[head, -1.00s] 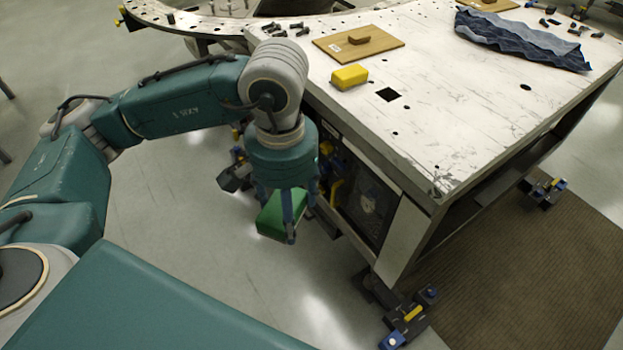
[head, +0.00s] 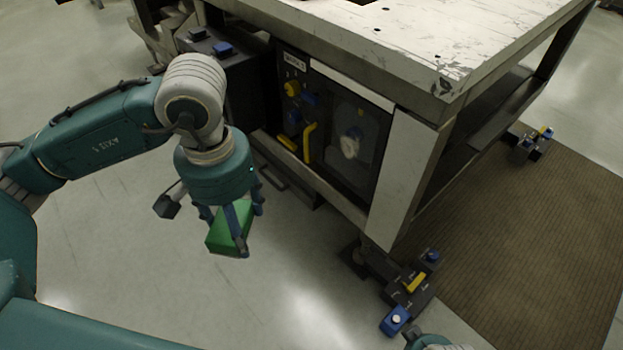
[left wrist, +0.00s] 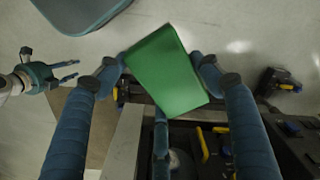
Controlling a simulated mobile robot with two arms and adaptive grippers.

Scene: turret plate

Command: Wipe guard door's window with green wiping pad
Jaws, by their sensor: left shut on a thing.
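The green wiping pad (head: 230,229) is a block held between the fingers of my left gripper (head: 236,240), above the floor to the left of the bench. In the left wrist view the pad (left wrist: 168,70) sits tilted between the blue fingers. The guard door (head: 318,175) is a dark panel in the bench's side with a yellow handle (head: 309,143). Its window (head: 352,140) is a dark pane with a pale round mark behind or on it. The pad is clear of the window. My right gripper (left wrist: 76,70) shows at the left of the left wrist view, its fingers apart and empty.
The white scratched bench top (head: 400,45) overhangs the door. A pale leg panel (head: 402,180) stands right of it. Dark feet with blue and yellow parts (head: 412,285) stick out at the bench's lower corner. A brown ribbed mat (head: 540,240) lies to the right. The floor before the door is open.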

